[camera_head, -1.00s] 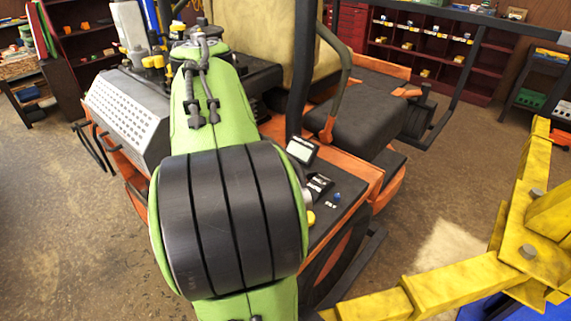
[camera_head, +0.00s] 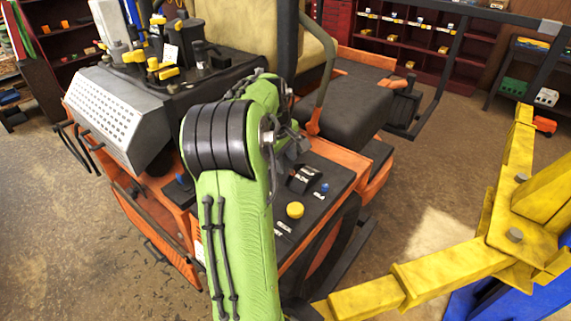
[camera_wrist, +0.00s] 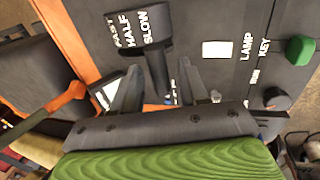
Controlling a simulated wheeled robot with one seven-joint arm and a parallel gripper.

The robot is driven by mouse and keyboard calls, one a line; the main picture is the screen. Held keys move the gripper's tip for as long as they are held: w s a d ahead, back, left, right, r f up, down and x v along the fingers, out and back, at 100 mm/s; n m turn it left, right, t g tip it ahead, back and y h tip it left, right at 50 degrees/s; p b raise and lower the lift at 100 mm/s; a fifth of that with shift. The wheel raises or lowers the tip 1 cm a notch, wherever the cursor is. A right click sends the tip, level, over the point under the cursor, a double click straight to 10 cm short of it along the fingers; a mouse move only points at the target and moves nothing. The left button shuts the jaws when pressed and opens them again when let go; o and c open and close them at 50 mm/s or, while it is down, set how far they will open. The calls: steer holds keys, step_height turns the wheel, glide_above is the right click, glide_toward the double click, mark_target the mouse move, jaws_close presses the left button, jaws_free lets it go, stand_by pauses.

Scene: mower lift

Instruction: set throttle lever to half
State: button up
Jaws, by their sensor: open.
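The throttle plate (camera_wrist: 111,44) is a black block lettered FAST, HALF and SLOW in the wrist view. A dark lever stem (camera_wrist: 157,75) stands out from it near the SLOW lettering; its exact setting is hard to tell. My gripper (camera_wrist: 160,72) is open, with its two grey fingers on either side of the stem in the picture; I cannot tell whether they touch it. In the head view the black throttle block (camera_head: 303,179) sits on the right-hand console, and my gripper (camera_head: 291,145) is just behind it, partly hidden by my green arm.
The console also bears a yellow button (camera_head: 294,210) and a blue knob (camera_head: 324,188). A green knob (camera_wrist: 300,50) and a black key knob (camera_wrist: 275,98) show in the wrist view. The black seat (camera_head: 345,105) is behind. A yellow lift beam (camera_head: 440,270) crosses at lower right.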

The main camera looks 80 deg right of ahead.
steer(key=shift+x, duration=0.85)
steer(key=shift+c, duration=0.2)
jaws_close()
